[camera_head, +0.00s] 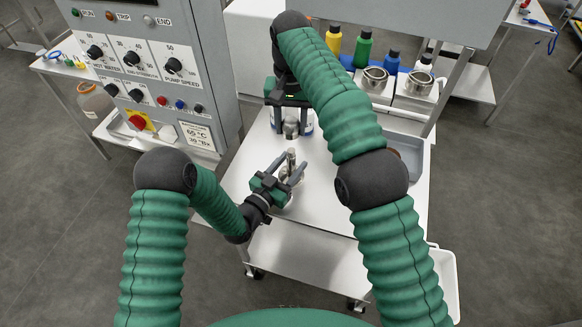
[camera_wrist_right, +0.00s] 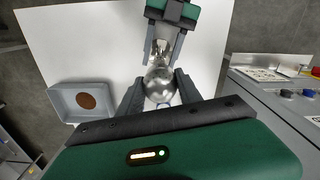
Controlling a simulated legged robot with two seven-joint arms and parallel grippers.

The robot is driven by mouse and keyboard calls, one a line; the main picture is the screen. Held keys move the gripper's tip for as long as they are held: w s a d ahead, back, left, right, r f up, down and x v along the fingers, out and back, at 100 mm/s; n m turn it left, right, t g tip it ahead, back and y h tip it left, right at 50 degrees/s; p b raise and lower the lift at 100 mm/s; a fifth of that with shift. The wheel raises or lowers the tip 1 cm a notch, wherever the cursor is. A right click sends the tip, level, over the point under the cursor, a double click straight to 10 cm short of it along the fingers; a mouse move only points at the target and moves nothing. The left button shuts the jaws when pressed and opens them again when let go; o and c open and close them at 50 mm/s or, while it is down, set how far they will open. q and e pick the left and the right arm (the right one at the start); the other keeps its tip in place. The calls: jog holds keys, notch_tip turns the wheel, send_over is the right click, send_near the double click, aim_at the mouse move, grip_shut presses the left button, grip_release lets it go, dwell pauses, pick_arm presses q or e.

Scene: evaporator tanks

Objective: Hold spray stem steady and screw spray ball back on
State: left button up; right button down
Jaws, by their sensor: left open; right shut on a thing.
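The silver spray ball (camera_head: 291,129) is between the fingers of my right gripper (camera_head: 292,134), which is shut on it above the cart top. In the right wrist view the shiny ball (camera_wrist_right: 159,86) sits between the two dark fingertips. The metal spray stem (camera_head: 291,157) stands upright on the cart, nearer to me than the ball. My left gripper (camera_head: 291,170) is open, with its fingers on either side of the stem. In the right wrist view the left gripper (camera_wrist_right: 163,50) comes in from the top, its fingers beside the stem. The stem's lower part is partly hidden.
The white cart top (camera_head: 335,190) is mostly clear. A grey tray (camera_head: 410,150) lies at its right; a brown disc (camera_wrist_right: 87,101) shows in it. Colored bottles (camera_head: 363,48) and metal cups (camera_head: 375,79) stand behind. A control cabinet (camera_head: 150,60) rises at the left.

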pick_arm(q)
grip_shut()
dwell(0.3)
dwell(1.1)
